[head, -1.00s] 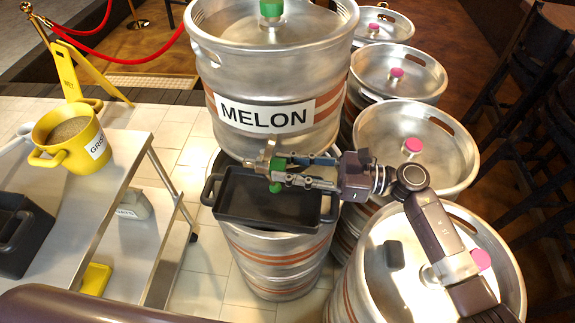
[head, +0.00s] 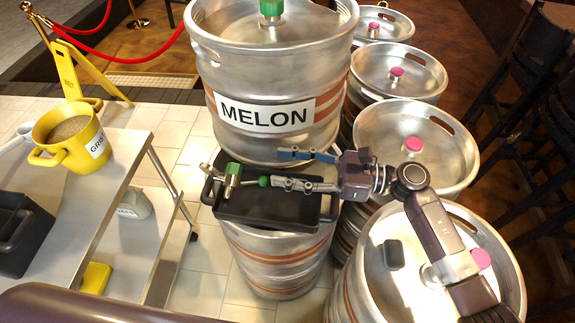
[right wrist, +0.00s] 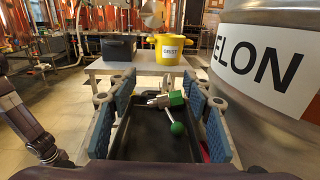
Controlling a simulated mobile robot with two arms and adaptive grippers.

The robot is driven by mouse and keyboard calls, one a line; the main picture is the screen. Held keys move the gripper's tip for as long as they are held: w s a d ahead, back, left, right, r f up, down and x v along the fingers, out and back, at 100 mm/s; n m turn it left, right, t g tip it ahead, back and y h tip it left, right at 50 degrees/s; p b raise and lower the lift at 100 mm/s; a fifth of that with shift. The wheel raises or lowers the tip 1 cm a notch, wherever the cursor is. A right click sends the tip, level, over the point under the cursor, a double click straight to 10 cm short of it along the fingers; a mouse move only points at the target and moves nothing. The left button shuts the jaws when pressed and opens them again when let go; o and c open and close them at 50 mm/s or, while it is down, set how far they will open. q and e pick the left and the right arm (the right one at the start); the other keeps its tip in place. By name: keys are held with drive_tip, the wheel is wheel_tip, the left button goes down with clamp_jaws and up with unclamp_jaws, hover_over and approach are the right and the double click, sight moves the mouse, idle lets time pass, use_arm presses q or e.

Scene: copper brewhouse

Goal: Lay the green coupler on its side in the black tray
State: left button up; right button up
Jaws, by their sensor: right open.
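The green coupler (head: 233,170) lies on its side at the left end of the black tray (head: 262,218), its metal parts around the left rim and its lever with a green ball end pointing right. The right wrist view shows the coupler (right wrist: 174,99) near the tray's far end, with the green ball (right wrist: 177,128) nearer me. My right gripper (head: 284,168) is open over the tray, to the right of the coupler's body. The ball end is close to the lower finger; I cannot tell whether they touch. My left gripper is not in view.
The tray sits on a keg (head: 275,252), in front of the taller MELON keg (head: 262,85). Several kegs with pink caps stand at right. At left, a metal table (head: 115,165) holds a yellow GRIST bucket (head: 68,137) and a dark bin (head: 20,232).

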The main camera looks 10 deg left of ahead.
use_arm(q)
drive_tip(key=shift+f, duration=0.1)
use_arm(e)
drive_tip(key=shift+d, duration=0.15)
use_arm(q)
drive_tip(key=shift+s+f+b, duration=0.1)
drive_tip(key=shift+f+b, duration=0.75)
drive_tip(key=shift+b, duration=0.1)
use_arm(e)
drive_tip(key=d, duration=1)
drive_tip(key=shift+s+d, duration=0.15)
drive_tip(key=shift+d, duration=0.25)
